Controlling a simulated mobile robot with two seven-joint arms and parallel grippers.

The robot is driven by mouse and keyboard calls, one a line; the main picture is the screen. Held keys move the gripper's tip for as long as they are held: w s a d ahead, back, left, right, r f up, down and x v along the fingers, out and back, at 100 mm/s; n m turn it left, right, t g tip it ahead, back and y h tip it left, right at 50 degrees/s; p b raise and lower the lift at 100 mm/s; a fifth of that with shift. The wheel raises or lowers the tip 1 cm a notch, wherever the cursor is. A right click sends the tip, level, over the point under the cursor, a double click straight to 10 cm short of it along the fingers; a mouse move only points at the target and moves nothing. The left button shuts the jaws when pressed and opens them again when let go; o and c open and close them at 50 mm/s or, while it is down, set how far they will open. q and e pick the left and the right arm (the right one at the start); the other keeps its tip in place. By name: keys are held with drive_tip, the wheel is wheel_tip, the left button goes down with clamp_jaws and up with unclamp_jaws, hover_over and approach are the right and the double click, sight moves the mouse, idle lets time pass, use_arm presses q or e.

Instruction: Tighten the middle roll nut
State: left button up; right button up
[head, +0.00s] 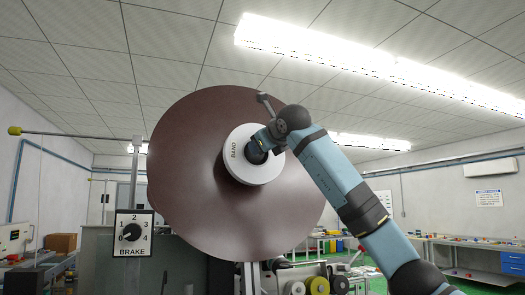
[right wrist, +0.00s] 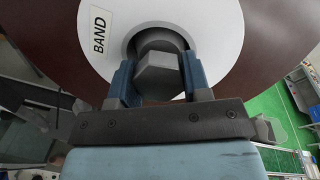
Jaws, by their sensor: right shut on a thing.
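The roll nut (right wrist: 157,76) is a dark grey faceted knob at the centre of a white round hub (head: 240,168) labelled BAND. The hub sits on a large brown disc (head: 195,150). My right gripper (head: 259,146) reaches the hub centre from the right and covers most of the nut in the head view. In the right wrist view its two blue fingers (right wrist: 157,80) are shut on the nut, one on each side. The white hub (right wrist: 205,25) and its BAND label show behind them. My left gripper is not in view.
A BRAKE dial (head: 133,233) numbered 0 to 4 stands at the lower left. A grey bar (head: 266,103) shows at the disc's upper edge. Yellow and white rolls (head: 317,286) sit below the disc. Workbenches (head: 470,243) stand far right, beyond green floor.

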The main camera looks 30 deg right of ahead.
drive_tip(key=m+b, duration=0.1)
drive_tip(key=m, duration=0.2)
drive_tip(key=shift+f+h, duration=0.1)
drive_tip(key=shift+h, duration=0.2)
drive_tip(key=m+h+b, duration=0.1)
drive_tip(key=m, duration=0.3)
drive_tip(key=shift+a+b, duration=0.15)
drive_tip(key=shift+b, duration=0.2)
drive_tip(key=m+b, duration=0.1)
drive_tip(key=m, duration=0.2)
drive_tip(key=shift+m, duration=0.4)
drive_tip(key=shift+m+g+h+b, duration=0.3)
drive_tip(key=shift+m+h, duration=0.2)
drive_tip(key=shift+m, duration=0.8)
drive_tip(key=o, duration=0.9)
drive_tip(key=shift+w, duration=0.1)
drive_tip(key=shift+o, duration=0.2)
